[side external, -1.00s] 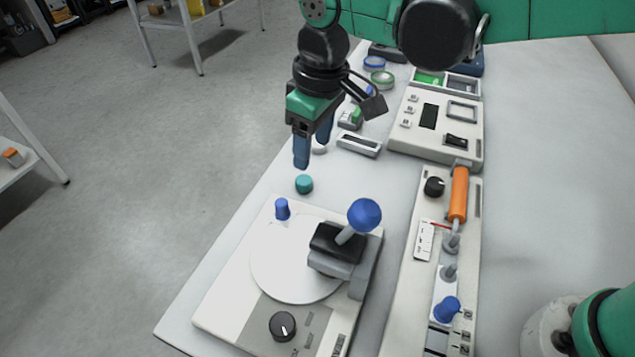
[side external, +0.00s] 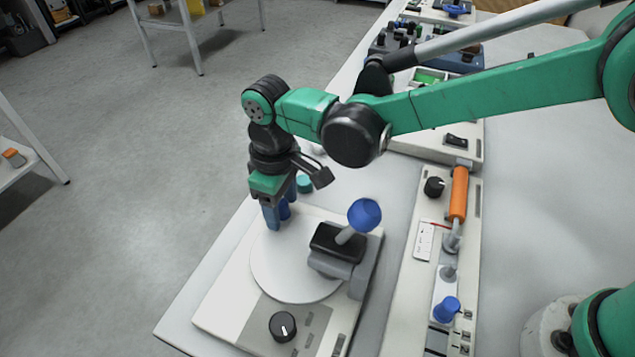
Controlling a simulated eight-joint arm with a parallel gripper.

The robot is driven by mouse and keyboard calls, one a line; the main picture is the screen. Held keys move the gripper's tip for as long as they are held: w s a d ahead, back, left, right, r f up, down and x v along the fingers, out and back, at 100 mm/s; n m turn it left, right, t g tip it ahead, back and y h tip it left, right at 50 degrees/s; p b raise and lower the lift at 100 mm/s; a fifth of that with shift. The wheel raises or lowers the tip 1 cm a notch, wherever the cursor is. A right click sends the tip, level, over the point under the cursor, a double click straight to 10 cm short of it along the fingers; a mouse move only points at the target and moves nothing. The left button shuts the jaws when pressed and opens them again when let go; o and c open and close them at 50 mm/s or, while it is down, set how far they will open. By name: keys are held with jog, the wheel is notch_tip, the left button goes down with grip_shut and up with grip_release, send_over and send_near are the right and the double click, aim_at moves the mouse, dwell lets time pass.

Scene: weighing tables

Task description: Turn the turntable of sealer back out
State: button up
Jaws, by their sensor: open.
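The sealer (side external: 228,312) is a pale flat box at the front of the table. Its white round turntable (side external: 282,270) lies partly under a grey and black sealing head with a blue ball lever (side external: 364,214). A blue peg (side external: 285,211) stands at the turntable's far left edge. My gripper (side external: 277,218) points down with open blue fingers at this peg. One finger partly hides the peg, and I cannot tell whether the fingers touch it.
A black knob (side external: 283,326) is on the sealer's front. A teal cap (side external: 304,184) lies just behind the sealer. A long panel with an orange handle (side external: 458,193) and a blue knob (side external: 446,309) stands to the right.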

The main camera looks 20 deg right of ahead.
grip_shut()
dwell(1.3)
